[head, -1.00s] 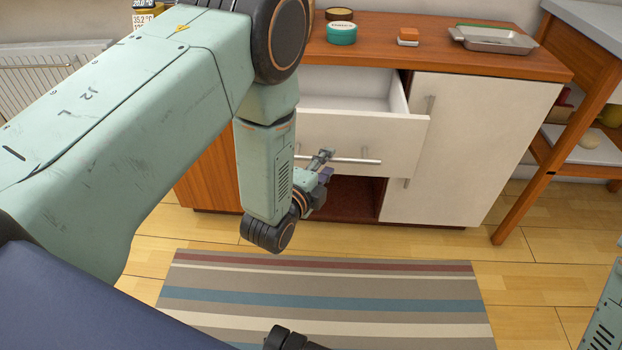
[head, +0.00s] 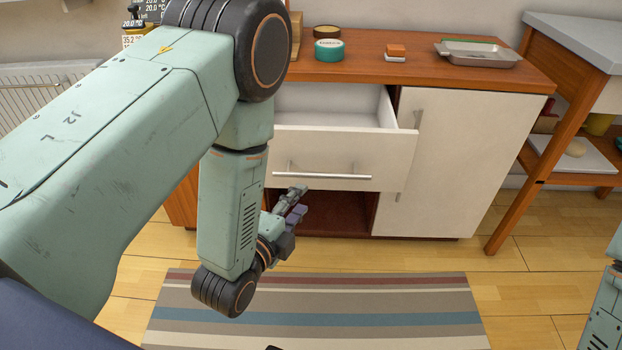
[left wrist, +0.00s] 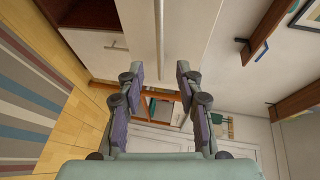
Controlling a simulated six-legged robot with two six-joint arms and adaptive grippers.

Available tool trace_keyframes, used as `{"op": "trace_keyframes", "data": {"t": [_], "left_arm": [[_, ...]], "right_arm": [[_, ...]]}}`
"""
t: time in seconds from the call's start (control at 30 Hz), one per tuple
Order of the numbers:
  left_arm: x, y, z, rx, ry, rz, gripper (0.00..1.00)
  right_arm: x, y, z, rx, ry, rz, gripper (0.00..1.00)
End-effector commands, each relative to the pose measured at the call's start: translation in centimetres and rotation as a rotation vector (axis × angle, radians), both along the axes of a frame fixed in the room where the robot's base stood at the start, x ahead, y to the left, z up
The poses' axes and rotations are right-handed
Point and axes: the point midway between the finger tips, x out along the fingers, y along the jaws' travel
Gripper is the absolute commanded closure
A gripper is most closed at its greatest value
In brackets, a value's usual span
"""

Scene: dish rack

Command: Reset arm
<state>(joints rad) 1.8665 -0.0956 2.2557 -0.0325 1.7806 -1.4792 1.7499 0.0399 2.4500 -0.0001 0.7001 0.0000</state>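My left gripper (head: 297,199) is in front of the cabinet, just below the handle (head: 330,176) of the open white drawer (head: 345,150) in the head view. In the left wrist view my left gripper (left wrist: 157,76) has its two fingers wide apart with nothing held between them. The drawer is pulled out and its visible inside looks empty; my left arm hides its left part. My right gripper is not in view; only a piece of my right arm shows at the right edge of the head view.
The wooden counter (head: 375,60) holds a teal tin (head: 329,50), an orange-and-white block (head: 396,53) and a metal tray (head: 480,54). A white cabinet door (head: 445,165) is right of the drawer. A wooden side table stands at right. A striped rug (head: 320,305) lies on the floor.

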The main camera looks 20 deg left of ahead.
Motion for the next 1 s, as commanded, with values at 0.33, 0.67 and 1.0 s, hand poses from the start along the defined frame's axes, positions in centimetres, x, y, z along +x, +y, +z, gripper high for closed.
{"op": "trace_keyframes", "data": {"t": [0.33,0.67,1.0], "left_arm": [[-0.5,0.1,-2.1,-0.193,0.121,0.051,0.64],[-8.8,2.0,-10.8,-0.728,0.671,0.475,0.64],[-26.1,4.0,-13.4,-1.018,1.115,1.266,0.64]], "right_arm": [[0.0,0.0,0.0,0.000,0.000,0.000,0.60],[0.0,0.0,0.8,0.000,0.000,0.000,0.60],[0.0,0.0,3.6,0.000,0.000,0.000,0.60]]}}
